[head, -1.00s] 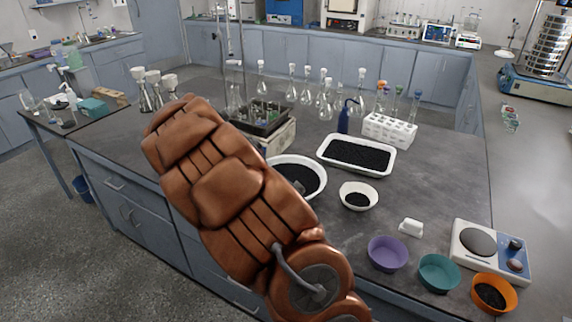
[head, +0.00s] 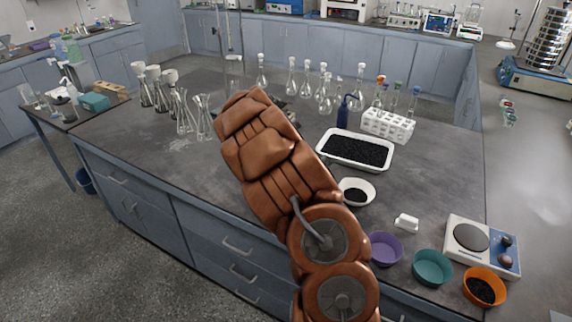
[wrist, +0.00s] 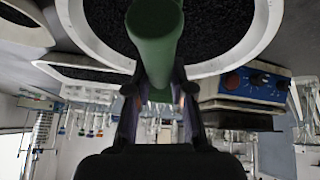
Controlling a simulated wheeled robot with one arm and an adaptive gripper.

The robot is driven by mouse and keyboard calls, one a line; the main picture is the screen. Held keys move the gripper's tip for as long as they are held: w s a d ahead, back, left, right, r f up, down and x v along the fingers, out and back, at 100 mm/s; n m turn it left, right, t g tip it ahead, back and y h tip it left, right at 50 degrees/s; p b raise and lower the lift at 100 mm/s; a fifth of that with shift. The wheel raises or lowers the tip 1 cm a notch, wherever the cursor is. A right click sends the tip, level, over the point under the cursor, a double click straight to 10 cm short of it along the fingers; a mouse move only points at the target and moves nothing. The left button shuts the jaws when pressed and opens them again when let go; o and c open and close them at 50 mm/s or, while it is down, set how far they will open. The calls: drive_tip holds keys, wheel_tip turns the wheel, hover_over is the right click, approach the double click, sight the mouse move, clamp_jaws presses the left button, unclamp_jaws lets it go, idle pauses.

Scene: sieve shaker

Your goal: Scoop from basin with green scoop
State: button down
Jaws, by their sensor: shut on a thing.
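In the wrist view, my gripper (wrist: 158,95) is shut on the green scoop (wrist: 155,45), whose handle runs up the middle of the picture. The scoop's far end is not visible. Beyond it lies a wide round white basin (wrist: 82,35) with black grains inside. The scoop overlaps the basin and its grains; I cannot tell whether it touches them.
A rectangular white tray of black grains (head: 322,152) and a small white bowl (head: 347,199) stand right of my arm. Purple (head: 386,250), teal (head: 433,268) and orange (head: 484,288) bowls line the front edge near a hotplate (head: 475,245). Glass flasks (head: 184,118) stand left.

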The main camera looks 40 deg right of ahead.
drive_tip(key=shift+w+r+t+p, duration=0.1)
drive_tip(key=shift+t+p, duration=0.2)
drive_tip(key=shift+p, duration=0.15)
drive_tip(key=shift+a+y, duration=0.1)
drive_tip(key=shift+y, duration=0.2)
drive_tip(key=shift+f+t, duration=0.2)
drive_tip(key=shift+t, duration=0.2)
drive_tip(key=shift+w+m+p, duration=0.1)
drive_tip(key=shift+m+p, duration=0.2)
drive_tip(key=shift+w+a+f+t+y+b, duration=0.1)
drive_tip(key=shift+f+t+y+b, duration=0.15)
drive_tip(key=shift+t+y+b, duration=0.5)
drive_tip(key=t+b, duration=0.1)
drive_tip(key=b, duration=0.2)
drive_tip(key=m+t+b, duration=0.1)
drive_tip(key=b, duration=0.2)
drive_tip(key=shift+w+a+f+y, duration=0.1)
drive_tip(key=shift+w+f+y, duration=0.1)
drive_tip(key=shift+f+y, duration=0.15)
drive_tip(key=f+t+b, duration=0.1)
drive_tip(key=b, duration=0.2)
drive_tip(key=f+m+t+y+b, duration=0.1)
drive_tip(key=b, duration=0.3)
drive_tip(key=w+f+t+b, duration=0.1)
drive_tip(key=b, duration=0.2)
drive_tip(key=shift+a+y, duration=0.3)
drive_tip(key=shift+a, duration=0.05)
